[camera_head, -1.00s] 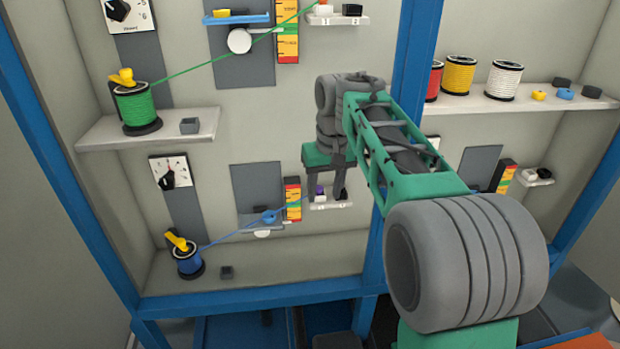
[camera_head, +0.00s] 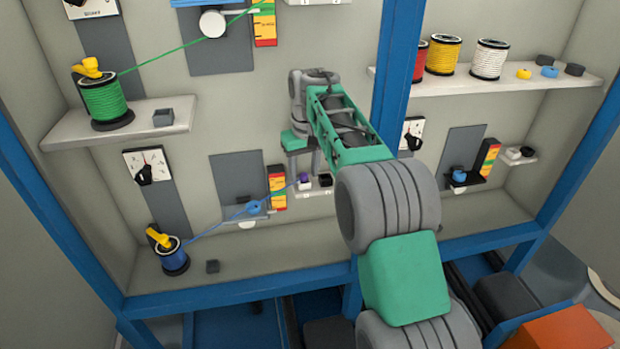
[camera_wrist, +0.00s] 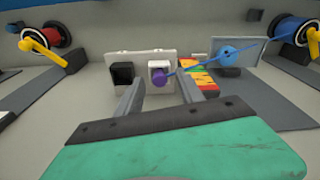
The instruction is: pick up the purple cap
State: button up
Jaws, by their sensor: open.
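The purple cap (camera_wrist: 159,78) sits on the front of a white block (camera_wrist: 160,66) on a small white shelf; the blue cable (camera_wrist: 195,63) runs to it. In the head view the purple cap (camera_head: 304,177) shows beside my gripper's fingers. My gripper (camera_wrist: 167,92) is open in the wrist view, with its two grey fingers pointing towards the cap, one to each side of it. The cap lies between the finger lines, and no contact can be made out. In the head view my gripper (camera_head: 302,170) is over the small white shelf.
A black block (camera_wrist: 122,74) stands left of the white block in the wrist view. A blue round guide (camera_wrist: 228,55) and a coloured scale (camera_wrist: 197,76) are on the right. The blue cable spool (camera_head: 172,258) stands at the lower left of the head view.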

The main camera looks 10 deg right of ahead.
jog(key=shift+c, duration=0.4)
grip_shut()
jog(key=shift+r, duration=0.25)
notch_tip(320, 180, up, 2)
jog(key=shift+r, duration=0.15)
jog(key=s+r+p, duration=0.1)
jog(key=s+r, duration=0.9)
jog(key=s, duration=0.4)
jog(key=shift+d, duration=0.25)
jog(key=shift+r, duration=0.1)
